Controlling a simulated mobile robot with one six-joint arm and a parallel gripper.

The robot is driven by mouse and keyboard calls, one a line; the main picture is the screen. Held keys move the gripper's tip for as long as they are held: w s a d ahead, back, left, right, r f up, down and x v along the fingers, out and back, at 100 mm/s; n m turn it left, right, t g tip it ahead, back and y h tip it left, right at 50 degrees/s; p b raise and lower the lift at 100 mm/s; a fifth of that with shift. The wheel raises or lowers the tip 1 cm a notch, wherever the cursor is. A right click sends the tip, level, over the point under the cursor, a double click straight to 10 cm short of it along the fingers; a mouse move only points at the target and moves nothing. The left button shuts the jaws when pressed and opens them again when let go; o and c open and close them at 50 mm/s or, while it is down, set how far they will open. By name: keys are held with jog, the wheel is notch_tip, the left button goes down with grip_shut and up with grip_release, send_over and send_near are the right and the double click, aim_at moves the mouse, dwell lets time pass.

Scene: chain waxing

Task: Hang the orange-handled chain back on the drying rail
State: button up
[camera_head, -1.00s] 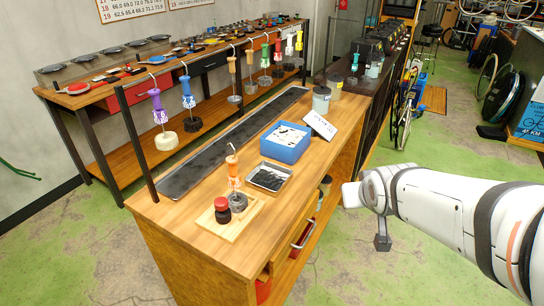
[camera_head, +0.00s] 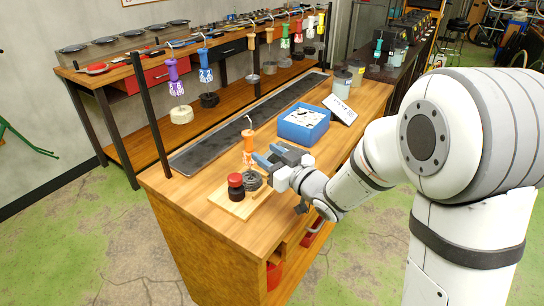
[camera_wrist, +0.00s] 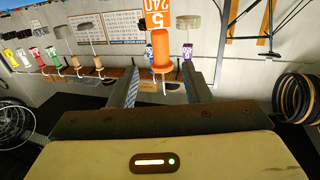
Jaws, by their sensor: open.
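The orange-handled chain (camera_head: 249,142) stands upright on a wooden board (camera_head: 228,200) at the bench's near end, its metal hook pointing up. Its lower end meets a dark grey coil or weight (camera_head: 252,181). My gripper (camera_head: 265,158) is open just right of the orange handle. In the wrist view, which looks upside down, the orange handle (camera_wrist: 160,48) with its numbered label lies between my two fingers (camera_wrist: 161,85), with visible gaps either side. The drying rail, with its black post (camera_head: 152,115), runs along the bench's far side. Purple (camera_head: 172,70), blue (camera_head: 204,58) and other handles hang from it.
A red-capped dark jar (camera_head: 236,187) stands on the board, close to the chain. A blue tub (camera_head: 304,124) and a white sign (camera_head: 340,109) stand behind my gripper. A long dark tray (camera_head: 250,122) lies beneath the hanging chains. Grey canisters (camera_head: 342,83) stand farther back.

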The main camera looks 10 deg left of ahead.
aim_at(247, 115)
jog(key=shift+p+x, duration=1.3)
jog(key=shift+x, duration=3)
jog(key=shift+d, duration=0.1)
grip_shut()
jog(key=shift+s+r+p, duration=0.1)
jog(key=shift+r+p, duration=0.9)
jog(key=shift+r, duration=2.05)
jog(key=shift+r+p, duration=0.4)
jog(key=shift+r, duration=0.6)
